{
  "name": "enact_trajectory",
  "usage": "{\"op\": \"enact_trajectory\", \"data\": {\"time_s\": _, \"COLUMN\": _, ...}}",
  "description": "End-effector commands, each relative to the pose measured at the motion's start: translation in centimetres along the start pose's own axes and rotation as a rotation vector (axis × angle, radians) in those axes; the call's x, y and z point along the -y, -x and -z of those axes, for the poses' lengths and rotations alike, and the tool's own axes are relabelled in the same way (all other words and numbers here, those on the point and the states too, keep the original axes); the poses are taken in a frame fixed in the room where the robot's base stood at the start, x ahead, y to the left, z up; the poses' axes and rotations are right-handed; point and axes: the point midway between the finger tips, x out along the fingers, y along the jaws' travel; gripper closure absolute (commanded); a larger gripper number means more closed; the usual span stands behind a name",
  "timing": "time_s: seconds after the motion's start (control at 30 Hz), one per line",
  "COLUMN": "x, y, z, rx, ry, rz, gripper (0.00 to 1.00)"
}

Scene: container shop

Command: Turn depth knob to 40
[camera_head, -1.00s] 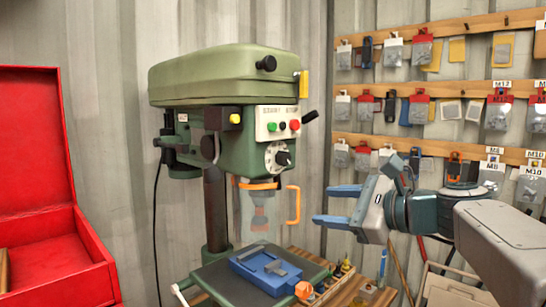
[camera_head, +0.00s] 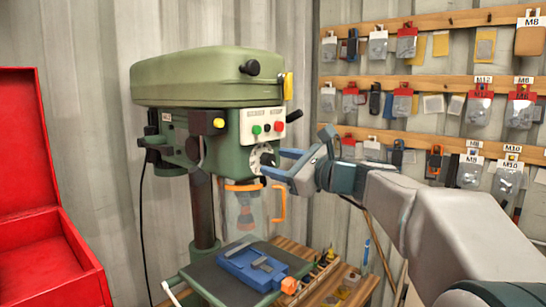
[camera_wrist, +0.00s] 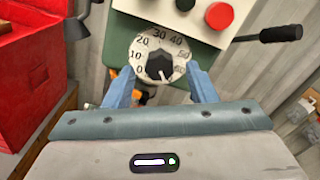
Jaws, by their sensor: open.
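The depth knob is a black knob (camera_wrist: 159,66) on a white round dial (camera_wrist: 147,44) marked 0 to 60. In the wrist view a small white mark shows at the knob's lower edge, near no clear number. In the head view the dial (camera_head: 257,153) sits on the front of the green drill press (camera_head: 200,85), partly hidden by my gripper. My gripper (camera_head: 274,163) is open with its blue fingers reaching toward the dial. In the wrist view my gripper (camera_wrist: 159,70) has one finger either side of the lower dial; I cannot tell whether they touch it.
Green and red buttons (camera_head: 279,126) sit above the dial. A black lever (camera_wrist: 270,35) sticks out to the right. An orange guard handle (camera_head: 281,203) hangs below, over the blue vise (camera_head: 250,262). A red box (camera_head: 35,180) stands left; hardware pegs line the right wall.

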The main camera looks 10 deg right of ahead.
Motion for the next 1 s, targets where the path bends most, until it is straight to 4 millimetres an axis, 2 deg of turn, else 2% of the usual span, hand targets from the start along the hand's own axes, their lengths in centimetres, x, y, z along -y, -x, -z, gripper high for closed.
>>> {"op": "enact_trajectory", "data": {"time_s": 0.17, "x": -0.02, "y": -1.16, "z": 0.0, "rx": -0.001, "ry": 0.001, "rz": 0.0, "gripper": 0.49}}
{"op": "enact_trajectory", "data": {"time_s": 0.43, "x": -0.05, "y": -1.28, "z": 0.04, "rx": -0.001, "ry": 0.001, "rz": 0.0, "gripper": 0.49}}
{"op": "enact_trajectory", "data": {"time_s": 0.47, "x": -0.05, "y": -1.28, "z": 0.04, "rx": -0.001, "ry": 0.001, "rz": 0.0, "gripper": 0.54}}
{"op": "enact_trajectory", "data": {"time_s": 0.6, "x": -0.05, "y": -1.27, "z": 0.04, "rx": -0.001, "ry": 0.001, "rz": 0.0, "gripper": 0.93}}
{"op": "enact_trajectory", "data": {"time_s": 1.0, "x": -0.14, "y": -1.24, "z": 0.27, "rx": 0.001, "ry": 0.052, "rz": 0.001, "gripper": 0.93}}
